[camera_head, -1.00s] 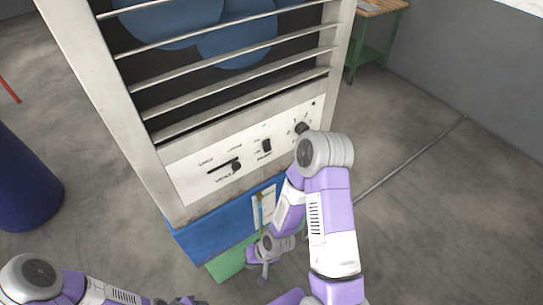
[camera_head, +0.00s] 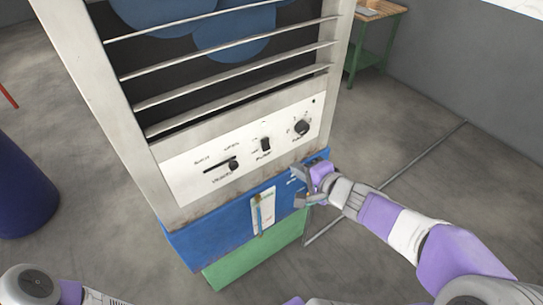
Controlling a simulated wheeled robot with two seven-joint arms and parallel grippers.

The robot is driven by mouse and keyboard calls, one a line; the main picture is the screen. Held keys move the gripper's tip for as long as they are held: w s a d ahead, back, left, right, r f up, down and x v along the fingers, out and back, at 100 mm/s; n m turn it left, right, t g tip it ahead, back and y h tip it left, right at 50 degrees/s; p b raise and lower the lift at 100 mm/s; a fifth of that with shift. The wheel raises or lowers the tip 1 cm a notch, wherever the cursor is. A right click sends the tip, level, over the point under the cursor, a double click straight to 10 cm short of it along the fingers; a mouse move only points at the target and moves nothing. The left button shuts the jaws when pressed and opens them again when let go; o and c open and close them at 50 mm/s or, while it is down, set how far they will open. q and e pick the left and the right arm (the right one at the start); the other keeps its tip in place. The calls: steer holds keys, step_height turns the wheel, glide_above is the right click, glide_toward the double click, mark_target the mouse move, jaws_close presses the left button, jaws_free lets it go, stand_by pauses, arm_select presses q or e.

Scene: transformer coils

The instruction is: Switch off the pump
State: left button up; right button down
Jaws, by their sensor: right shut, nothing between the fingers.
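The white control panel (camera_head: 200,178) is on the front of the beige cabinet, below the slatted grille. The pump switch (camera_head: 265,144) is a small black rocker in the middle of the panel, with a label reading PUMP under it. Which way it is tipped is too small to tell. My right gripper (camera_head: 300,184) is shut and empty in front of the blue section, below and to the right of the switch and apart from it. My left arm (camera_head: 40,284) shows at the bottom left; its gripper is out of view.
A black slider (camera_head: 233,165) sits left of the switch and a round black knob (camera_head: 302,127) right of it. The blue section (camera_head: 215,235) carries a white gauge (camera_head: 263,211). A dark blue drum (camera_head: 22,185) stands left. A green-legged table (camera_head: 378,28) stands behind right.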

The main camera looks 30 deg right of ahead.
steer(key=shift+r, duration=0.1)
stand_by(0.3)
steer(key=p, duration=0.5)
glide_toward(266, 145)
steer(key=w+a+f+b, duration=0.1)
steer(key=w+f+b, duration=0.3)
steer(key=w+b, duration=0.1)
steer(key=shift+w+f, duration=0.2)
steer(key=shift+f, duration=0.1)
